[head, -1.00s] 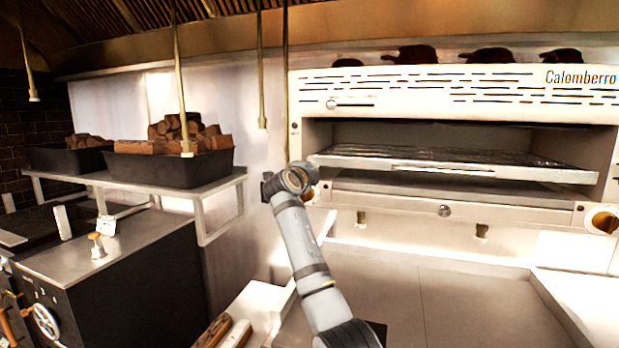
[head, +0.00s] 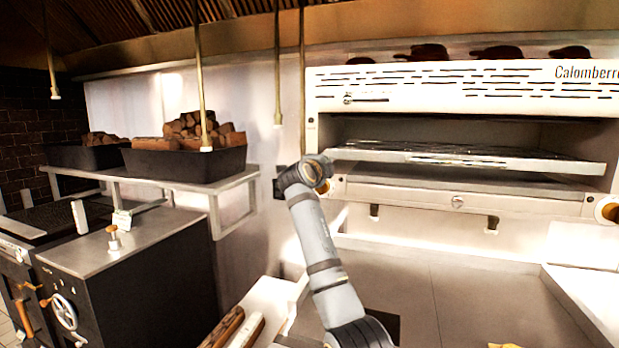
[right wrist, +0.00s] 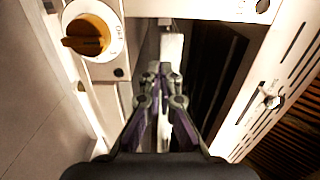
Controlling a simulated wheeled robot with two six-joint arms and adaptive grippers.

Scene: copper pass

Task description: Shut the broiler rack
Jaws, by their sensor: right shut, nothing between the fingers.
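The broiler (head: 340,86) is a pale metal unit with a wide open slot. Its flat rack (head: 470,157) lies level in the slot, with its front edge sticking out past the broiler's face. My right arm rises to the rack's front left corner in the head view; its wrist hides most of the gripper there. In the right wrist view my right gripper (right wrist: 163,70) is shut and empty, its tips close in front of the rack's pale bar (right wrist: 171,50). I cannot tell whether they touch. My left gripper is not in view.
An orange-centred knob (right wrist: 88,35) is beside the fingers in the right wrist view; another knob (head: 609,210) is at the broiler's right. A steel counter (head: 450,285) below is mostly clear. A shelf at left holds dark bins (head: 190,165) of brown blocks.

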